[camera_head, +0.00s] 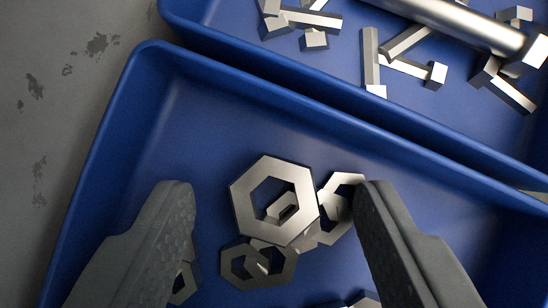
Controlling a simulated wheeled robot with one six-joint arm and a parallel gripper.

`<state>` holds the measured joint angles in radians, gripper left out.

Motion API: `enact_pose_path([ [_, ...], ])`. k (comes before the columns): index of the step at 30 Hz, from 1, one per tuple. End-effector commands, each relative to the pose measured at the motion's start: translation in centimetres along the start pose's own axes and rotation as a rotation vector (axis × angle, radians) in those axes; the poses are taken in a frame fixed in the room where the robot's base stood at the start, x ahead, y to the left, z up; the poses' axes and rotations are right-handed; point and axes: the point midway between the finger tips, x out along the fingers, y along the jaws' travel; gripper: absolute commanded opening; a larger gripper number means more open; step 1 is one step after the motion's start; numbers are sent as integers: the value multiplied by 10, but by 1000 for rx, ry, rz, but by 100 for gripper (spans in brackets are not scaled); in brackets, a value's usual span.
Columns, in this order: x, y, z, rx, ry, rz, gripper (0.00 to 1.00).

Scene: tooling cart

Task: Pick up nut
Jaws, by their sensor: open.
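Several grey metal hex nuts lie in a blue bin (130,110). The largest-looking nut (243,205) rests on top of the pile near the picture's middle, with smaller nut parts showing through its hole. One darker nut (235,265) lies just below it, and another nut (340,181) lies to its right, partly hidden by my right finger. My gripper (275,190) is open, with one finger on each side of the pile and nothing held. A nut near the left finger and more at the bottom edge are partly hidden.
A second blue bin (235,45) adjoins at the top, holding several bolts (370,60) and a thick metal rod (460,20). The bin walls stand up between them. A worn grey surface (50,120) lies at left. The nut bin's upper left floor is clear.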

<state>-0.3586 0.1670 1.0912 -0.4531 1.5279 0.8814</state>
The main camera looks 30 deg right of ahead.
Motion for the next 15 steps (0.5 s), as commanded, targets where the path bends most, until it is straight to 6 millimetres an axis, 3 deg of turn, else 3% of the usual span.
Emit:
enact_pose_path([
  [2,0,0,0,0,0,0,54],
  [9,0,0,0,0,0,0,6],
  [15,0,0,0,0,0,0,6],
])
